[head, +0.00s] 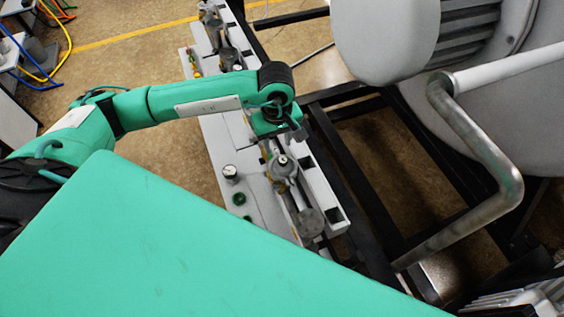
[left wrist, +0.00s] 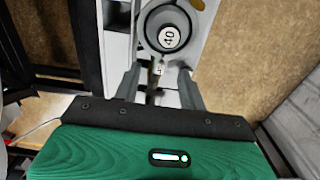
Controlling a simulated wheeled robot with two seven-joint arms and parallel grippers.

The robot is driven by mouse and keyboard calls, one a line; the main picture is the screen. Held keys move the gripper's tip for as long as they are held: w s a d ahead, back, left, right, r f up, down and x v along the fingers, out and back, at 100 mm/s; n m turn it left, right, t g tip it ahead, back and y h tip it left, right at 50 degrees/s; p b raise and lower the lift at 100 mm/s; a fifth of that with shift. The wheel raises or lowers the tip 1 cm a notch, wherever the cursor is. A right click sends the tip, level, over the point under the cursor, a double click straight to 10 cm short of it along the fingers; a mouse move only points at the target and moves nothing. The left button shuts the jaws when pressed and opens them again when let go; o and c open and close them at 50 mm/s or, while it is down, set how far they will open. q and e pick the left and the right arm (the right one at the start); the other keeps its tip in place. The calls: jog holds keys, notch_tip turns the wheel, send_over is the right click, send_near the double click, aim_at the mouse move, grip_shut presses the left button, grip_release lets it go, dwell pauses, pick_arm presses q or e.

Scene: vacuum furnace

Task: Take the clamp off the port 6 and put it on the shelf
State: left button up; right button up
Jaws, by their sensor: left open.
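In the head view my left gripper (head: 288,130) is over the white manifold unit (head: 215,145), near its metal fittings. In the left wrist view my left gripper (left wrist: 160,85) is open, with a finger on each side of a narrow metal piece (left wrist: 157,70) bearing a small white tag. This piece may be part of the clamp; contact with the fingers cannot be told. Just beyond it is a round dark fitting (left wrist: 168,30) with a white disc that seems to read 40. I cannot make out a port 6 label or identify the shelf. My right gripper is not in view.
Other metal fittings (head: 283,166) stand along the unit, beside a small gauge (head: 231,174). A black frame (head: 355,180), a bent metal pipe (head: 480,150) and a large grey vessel (head: 385,40) are to the right. Open floor (head: 130,60) lies at upper left.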

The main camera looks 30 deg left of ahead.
aim_at(277, 152)
pick_arm(q)
jog(key=f, duration=0.1)
jog(key=f+p, duration=0.2)
jog(key=shift+w+a+f, duration=0.1)
jog(key=shift+a+f, duration=0.15)
jog(key=shift+f, duration=0.4)
jog(key=shift+c, duration=0.9)
grip_shut()
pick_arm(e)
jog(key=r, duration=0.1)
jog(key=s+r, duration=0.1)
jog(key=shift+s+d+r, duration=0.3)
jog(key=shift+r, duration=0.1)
pick_arm(q)
jog(key=shift+r, duration=0.5)
notch_tip(277, 152, up, 19)
jog(key=b, duration=0.6)
jog(key=shift+b, duration=0.3)
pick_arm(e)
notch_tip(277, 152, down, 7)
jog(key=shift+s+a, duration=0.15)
